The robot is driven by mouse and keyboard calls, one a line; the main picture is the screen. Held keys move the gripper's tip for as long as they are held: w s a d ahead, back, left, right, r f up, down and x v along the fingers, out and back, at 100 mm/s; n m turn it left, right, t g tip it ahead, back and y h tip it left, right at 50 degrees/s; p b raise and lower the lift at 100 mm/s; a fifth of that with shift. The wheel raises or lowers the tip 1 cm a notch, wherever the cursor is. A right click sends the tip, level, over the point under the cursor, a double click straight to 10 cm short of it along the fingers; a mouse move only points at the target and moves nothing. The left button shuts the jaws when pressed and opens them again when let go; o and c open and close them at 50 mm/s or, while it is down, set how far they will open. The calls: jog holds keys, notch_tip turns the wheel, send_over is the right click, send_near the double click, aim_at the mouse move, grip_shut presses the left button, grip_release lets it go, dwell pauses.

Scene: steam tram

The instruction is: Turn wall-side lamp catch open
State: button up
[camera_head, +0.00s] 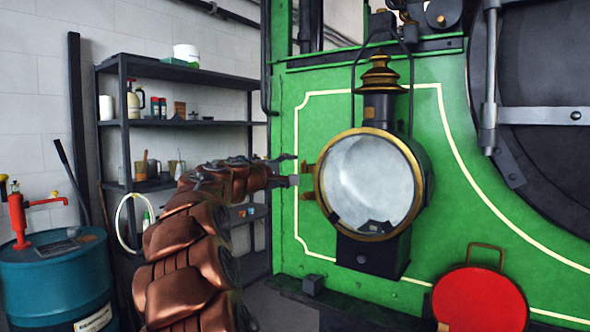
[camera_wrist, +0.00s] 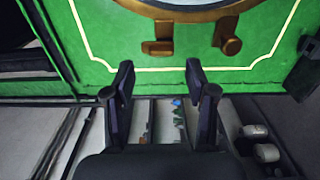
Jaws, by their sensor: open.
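The lamp (camera_head: 370,185) is a round glass in a brass rim with a black body, mounted on the green panel. Two small brass pieces, one of which may be the catch, project from its left rim: an upper one (camera_head: 309,168) and a lower one (camera_head: 307,194). In the wrist view, one brass piece (camera_wrist: 158,44) lies straight ahead between the fingers, and a longer one (camera_wrist: 228,38) lies to the right. My gripper (camera_head: 293,169) is open and empty, left of the rim. Its fingertips show in the wrist view (camera_wrist: 159,67), apart from both pieces.
The green panel (camera_head: 450,130) stands behind the lamp. A dark shelf rack (camera_head: 185,72) with bottles and cans stands at left by the wall. A blue drum (camera_head: 55,285) with a red pump is far left. A red disc (camera_head: 480,300) is low right.

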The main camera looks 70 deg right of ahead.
jog(key=v, duration=0.9)
dwell(0.4)
jog(key=s+a+f+t+y, duration=0.3)
jog(key=a+f+y, duration=0.8)
jog(key=a+f, duration=1.7)
jog(key=s+a+f+y, duration=0.2)
jog(key=s+a+f, duration=0.1)
jog(key=a, duration=0.5)
jog(key=s+a+f+n+y, duration=0.1)
jog(key=s+a+f, duration=0.3)
jog(key=a, duration=0.5)
jog(key=s+a+f+n+g+y+p, duration=0.1)
jog(key=s+a+f+y, duration=0.2)
jog(key=a, duration=0.5)
notch_tip(320, 180, down, 2)
jog(key=shift+s+a+f+y, duration=0.1)
jog(key=shift+s+a+y, duration=0.2)
jog(key=shift+s, duration=0.25)
jog(key=shift+c, duration=1)
jog(key=shift+d, duration=0.15)
jog(key=shift+c, duration=0.4)
